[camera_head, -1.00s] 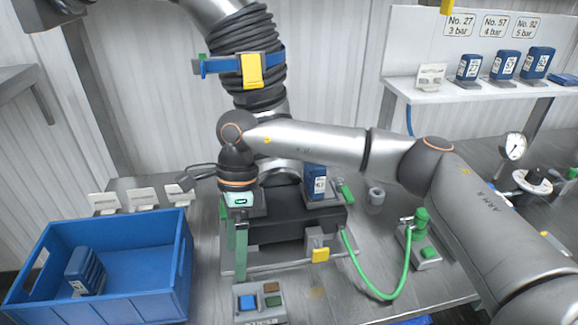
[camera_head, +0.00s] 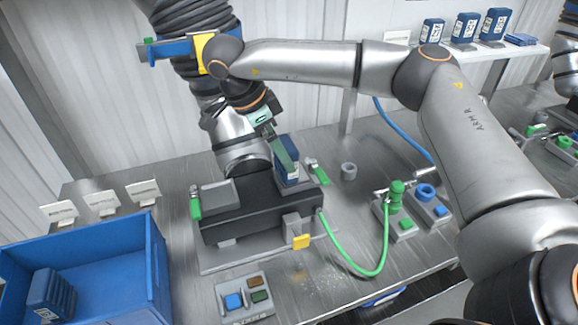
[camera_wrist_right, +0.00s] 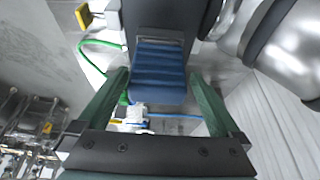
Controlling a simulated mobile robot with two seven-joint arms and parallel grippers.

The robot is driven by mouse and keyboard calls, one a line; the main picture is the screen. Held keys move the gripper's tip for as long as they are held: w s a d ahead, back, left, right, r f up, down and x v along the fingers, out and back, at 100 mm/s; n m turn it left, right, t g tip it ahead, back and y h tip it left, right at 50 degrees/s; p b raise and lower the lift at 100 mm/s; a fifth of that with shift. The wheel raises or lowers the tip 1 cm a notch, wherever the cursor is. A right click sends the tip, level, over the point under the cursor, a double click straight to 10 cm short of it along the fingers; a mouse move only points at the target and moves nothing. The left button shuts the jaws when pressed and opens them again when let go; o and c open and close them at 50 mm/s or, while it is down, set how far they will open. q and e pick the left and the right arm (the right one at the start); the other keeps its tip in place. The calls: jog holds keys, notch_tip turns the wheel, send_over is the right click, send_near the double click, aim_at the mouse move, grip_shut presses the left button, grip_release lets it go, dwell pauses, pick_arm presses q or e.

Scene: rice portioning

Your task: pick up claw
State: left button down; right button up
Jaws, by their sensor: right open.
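A blue ribbed block with a white label (camera_head: 288,173) stands upright at the back right of a dark fixture (camera_head: 262,212); no other thing in reach looks more like a claw, and I cannot tell if it is one. My right gripper (camera_head: 285,155), with long green fingers, comes down on it from above. In the right wrist view the block (camera_wrist_right: 158,72) lies between the tips of the right gripper (camera_wrist_right: 160,80), with a gap on both sides. The right gripper is open. My left gripper is not in view.
A blue crate (camera_head: 150,262) holding ribbed blue blocks (camera_head: 50,296) stands at left, with white cards behind it. A large arm with a black bellows (camera_head: 187,50) rises behind the fixture. A green hose (camera_head: 385,240) and valve (camera_head: 397,195) lie right. A shelf holds more blue blocks.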

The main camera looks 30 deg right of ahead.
jog(key=p+x, duration=0.1)
jog(key=x, duration=0.4)
jog(key=shift+s+d, duration=0.1)
jog(key=shift+s, duration=0.05)
jog(key=shift+c, duration=0.2)
grip_shut()
dwell(0.4)
